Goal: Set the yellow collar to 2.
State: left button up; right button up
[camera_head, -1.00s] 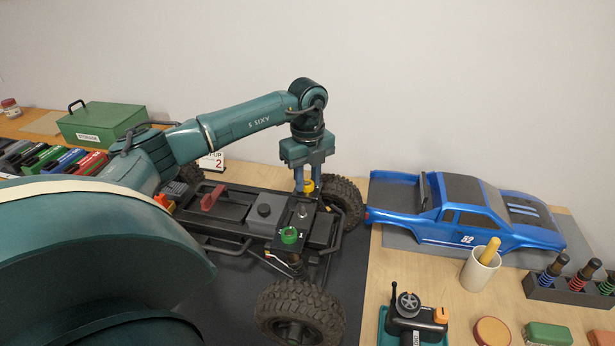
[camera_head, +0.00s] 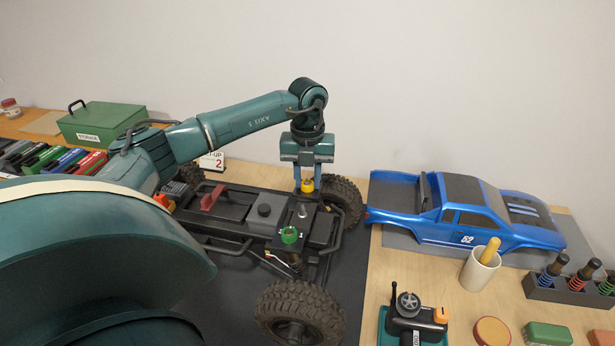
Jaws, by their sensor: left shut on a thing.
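The yellow collar (camera_head: 307,186) sits on the far corner of the crawler chassis (camera_head: 236,213), near the far right wheel. My left gripper (camera_head: 307,184) points straight down and is shut on the yellow collar, one finger on each side. Any marks on the collar are too small to read. A green collar (camera_head: 289,235) sits on the near side of the chassis. A set-up card (camera_head: 212,162) showing a 2 stands behind the chassis, partly hidden by my left arm. My right gripper is not in view.
A blue truck body (camera_head: 470,215) lies right of the chassis. A white cup (camera_head: 480,268), a transmitter (camera_head: 412,315) and a shock rack (camera_head: 568,285) stand in front of it. A green storage box (camera_head: 100,124) and coloured tools (camera_head: 65,160) are at left.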

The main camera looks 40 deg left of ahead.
aim_at(308, 183)
pick_arm(q)
jog(key=m, duration=0.3)
jog(key=shift+m, duration=0.8)
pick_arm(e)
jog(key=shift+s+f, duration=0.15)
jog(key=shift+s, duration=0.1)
pick_arm(q)
jog(key=o, duration=0.5)
jog(key=shift+f, duration=0.1)
jog(key=o, duration=0.5)
jog(key=shift+c, duration=0.2)
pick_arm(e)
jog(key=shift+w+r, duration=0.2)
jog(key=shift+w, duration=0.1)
pick_arm(q)
notch_tip(308, 183, up, 13)
jog(key=b, duration=0.1)
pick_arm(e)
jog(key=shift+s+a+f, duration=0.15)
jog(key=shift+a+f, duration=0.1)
